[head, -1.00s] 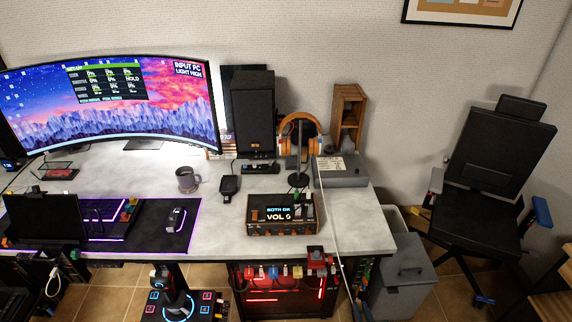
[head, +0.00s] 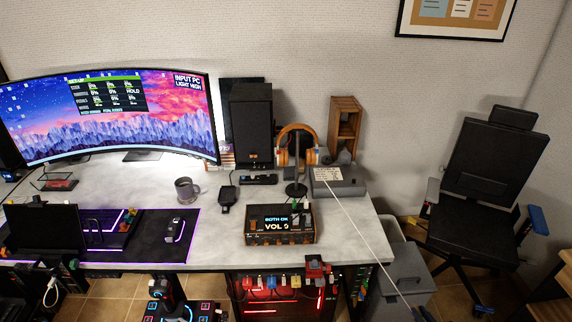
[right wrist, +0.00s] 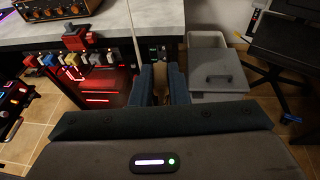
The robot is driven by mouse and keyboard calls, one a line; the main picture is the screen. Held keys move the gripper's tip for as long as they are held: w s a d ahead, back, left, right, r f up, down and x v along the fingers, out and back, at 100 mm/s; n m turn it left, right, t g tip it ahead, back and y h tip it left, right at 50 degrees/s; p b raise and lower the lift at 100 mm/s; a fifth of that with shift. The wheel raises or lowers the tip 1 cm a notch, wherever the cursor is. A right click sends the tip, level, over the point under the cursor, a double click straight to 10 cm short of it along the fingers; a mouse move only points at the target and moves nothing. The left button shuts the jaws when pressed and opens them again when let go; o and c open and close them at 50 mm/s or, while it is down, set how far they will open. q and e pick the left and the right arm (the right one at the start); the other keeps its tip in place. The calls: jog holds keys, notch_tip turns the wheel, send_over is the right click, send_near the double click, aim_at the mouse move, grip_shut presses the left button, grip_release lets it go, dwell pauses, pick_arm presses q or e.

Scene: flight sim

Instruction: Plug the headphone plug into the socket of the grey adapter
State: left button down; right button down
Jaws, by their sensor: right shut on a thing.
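My right gripper (head: 422,313) is at the bottom edge of the head view, right of the desk. In the right wrist view its two blue fingers (right wrist: 162,88) are shut on a small tan piece (right wrist: 160,78), probably the headphone plug. A thin white cable (head: 362,232) runs from near the grey box to this gripper. The orange headphones (head: 297,135) hang on a black stand. A row of coloured pieces hangs under the desk edge; a pale one (right wrist: 97,59) may be the grey adapter, but I cannot tell. Its socket is not discernible. My left gripper is not clearly visible.
A grey box (head: 338,181) with a note sits at the desk's right end. A red device (head: 317,266) is on the edge. A grey bin (right wrist: 217,72) and a black chair (head: 485,180) stand to the right.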

jog(key=w+d+r+n+y, duration=0.1)
jog(key=w+d+r, duration=0.1)
jog(key=d+r, duration=0.55)
jog(key=w+a+r+n+g+y, duration=0.25)
jog(key=a+r+n+y, duration=0.2)
jog(key=a+r, duration=0.75)
jog(key=s+a+r+n+g+y, duration=0.2)
jog(key=a+r, duration=0.3)
jog(key=a, duration=0.2)
jog(key=s+a+r+n+g+y, duration=0.2)
jog(key=s+a+r+y, duration=0.1)
jog(key=a+r, duration=0.3)
notch_tip(320, 180, down, 12)
jog(key=a+b, duration=0.1)
jog(key=b, duration=0.9)
jog(key=shift+w+r+t+h, duration=0.2)
jog(key=shift+w+t+h, duration=0.05)
jog(key=shift+t+h, duration=0.1)
